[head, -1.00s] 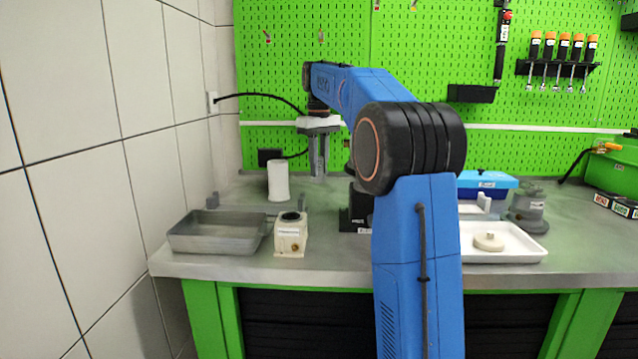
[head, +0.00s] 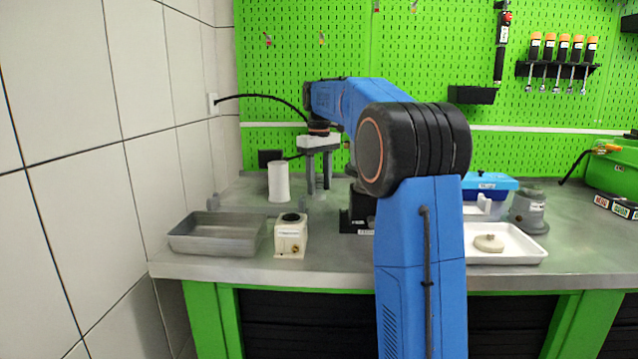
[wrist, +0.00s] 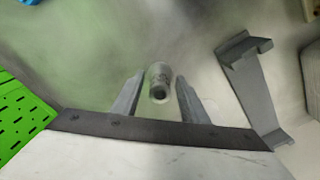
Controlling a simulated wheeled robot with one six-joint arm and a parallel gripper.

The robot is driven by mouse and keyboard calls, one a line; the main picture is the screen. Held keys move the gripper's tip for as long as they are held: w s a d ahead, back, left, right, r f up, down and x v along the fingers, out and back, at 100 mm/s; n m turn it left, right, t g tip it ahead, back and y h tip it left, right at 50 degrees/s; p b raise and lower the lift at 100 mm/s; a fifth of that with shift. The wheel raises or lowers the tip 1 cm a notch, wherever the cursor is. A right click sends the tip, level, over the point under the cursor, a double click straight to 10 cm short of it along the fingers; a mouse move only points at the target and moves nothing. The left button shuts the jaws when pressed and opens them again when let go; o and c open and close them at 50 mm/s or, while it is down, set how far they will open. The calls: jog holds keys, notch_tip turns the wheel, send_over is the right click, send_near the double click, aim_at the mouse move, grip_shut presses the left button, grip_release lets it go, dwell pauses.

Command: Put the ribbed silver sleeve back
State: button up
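My gripper (head: 319,191) points straight down over the back of the bench, its two grey fingers apart. In the wrist view the fingers of my gripper (wrist: 158,88) show on either side of a small silver cylinder (wrist: 158,82), which appears to be the sleeve. There is a gap between it and each finger. Its near end shows a dark round opening. I cannot make out its ribs, or whether it is between the fingertips or below them. I cannot pick it out in the head view.
A grey bracket (wrist: 248,85) stands beside the gripper in the wrist view. In the head view there are a white cylinder (head: 279,182), a grey tray (head: 215,247), a beige block (head: 291,238) and a white tray (head: 508,258) with a round part. A green pegboard (head: 420,60) stands behind.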

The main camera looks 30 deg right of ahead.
aim_at(319, 175)
notch_tip(319, 175, up, 12)
jog(key=shift+f, duration=0.15)
jog(key=shift+r, duration=0.3)
dwell(0.4)
jog(key=shift+s, duration=0.1)
dwell(0.4)
